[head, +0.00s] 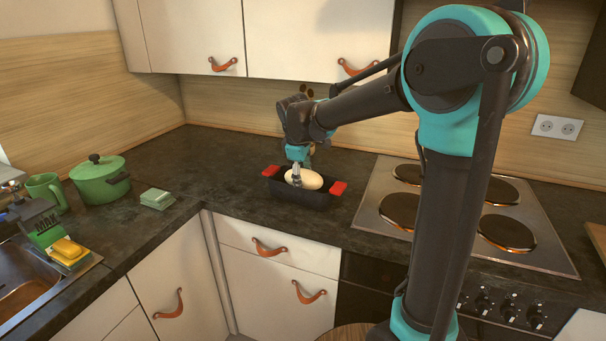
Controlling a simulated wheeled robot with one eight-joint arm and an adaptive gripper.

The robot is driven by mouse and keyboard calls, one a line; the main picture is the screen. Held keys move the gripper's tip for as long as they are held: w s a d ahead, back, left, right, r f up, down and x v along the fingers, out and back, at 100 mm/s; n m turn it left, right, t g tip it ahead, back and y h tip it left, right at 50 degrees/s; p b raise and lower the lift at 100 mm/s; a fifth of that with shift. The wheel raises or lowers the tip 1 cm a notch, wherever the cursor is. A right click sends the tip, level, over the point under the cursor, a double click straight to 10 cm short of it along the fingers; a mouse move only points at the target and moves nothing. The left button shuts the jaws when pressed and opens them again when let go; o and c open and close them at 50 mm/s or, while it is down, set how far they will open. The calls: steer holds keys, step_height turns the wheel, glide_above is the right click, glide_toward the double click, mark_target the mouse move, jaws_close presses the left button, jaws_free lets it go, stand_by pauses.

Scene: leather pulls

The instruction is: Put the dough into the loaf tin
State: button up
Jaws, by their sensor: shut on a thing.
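The dough (307,178) is a pale, smooth oval lump. It shows at the mouth of the loaf tin (302,198), a dark rectangular tin with red handles at both ends, standing on the dark countertop. My gripper (297,179) reaches down from above and is shut on the dough. The dough's lower part is hidden by the tin's front wall, so I cannot tell whether it touches the bottom.
The stove (460,212) with several hotplates lies to the right of the tin. A green pot (101,183), a green mug (46,190) and folded cloths (157,199) stand to the left. A sink (28,280) with a yellow sponge (68,250) is at far left.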

steer(key=shift+o, duration=0.3)
steer(key=shift+s+a+f, duration=0.25)
steer(key=shift+s+f, duration=0.35)
steer(key=shift+s, duration=0.25)
steer(key=o, duration=1.9)
steer(key=shift+a, duration=0.15)
steer(key=shift+w, duration=0.2)
steer(key=shift+r, duration=0.1)
steer(key=shift+r, duration=4)
